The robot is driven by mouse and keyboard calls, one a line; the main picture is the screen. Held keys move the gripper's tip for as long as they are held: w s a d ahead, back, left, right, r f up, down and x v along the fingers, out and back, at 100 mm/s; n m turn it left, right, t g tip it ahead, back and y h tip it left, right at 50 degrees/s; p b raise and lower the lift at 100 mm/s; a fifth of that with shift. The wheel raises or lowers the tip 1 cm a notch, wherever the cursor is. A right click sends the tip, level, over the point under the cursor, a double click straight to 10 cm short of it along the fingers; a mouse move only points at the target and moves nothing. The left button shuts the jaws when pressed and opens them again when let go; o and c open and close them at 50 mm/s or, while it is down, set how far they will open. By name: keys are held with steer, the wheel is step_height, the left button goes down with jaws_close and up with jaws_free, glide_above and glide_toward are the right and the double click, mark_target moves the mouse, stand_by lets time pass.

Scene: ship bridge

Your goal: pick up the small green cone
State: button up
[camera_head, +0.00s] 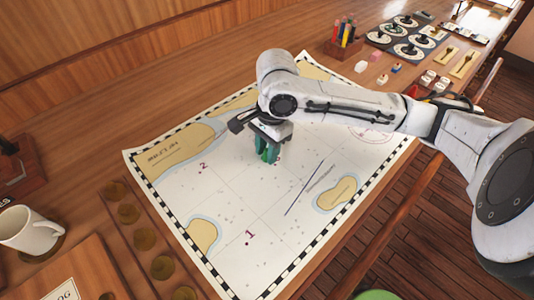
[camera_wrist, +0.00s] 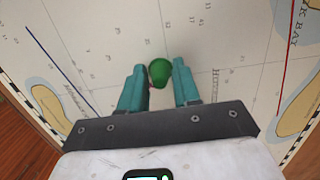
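The small green cone (camera_wrist: 159,72) shows in the wrist view on the white chart, with its round top towards the camera. It lies between and just beyond the tips of the two teal fingers of my gripper (camera_wrist: 160,80). In the head view my gripper (camera_head: 267,155) points down over the middle of the chart. The cone cannot be told apart from the fingers there.
The sea chart (camera_head: 240,210) lies flat on the wooden table. A white mug (camera_head: 30,230) stands at the left. A pencil holder (camera_head: 343,45), small blocks (camera_head: 361,66) and a panel of dials (camera_head: 405,35) are at the back right. The chart around my gripper is clear.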

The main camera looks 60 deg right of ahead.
jaws_close()
step_height(320, 180, up, 10)
steer(key=shift+f+p, duration=0.1)
steer(key=shift+p, duration=0.2)
stand_by(0.4)
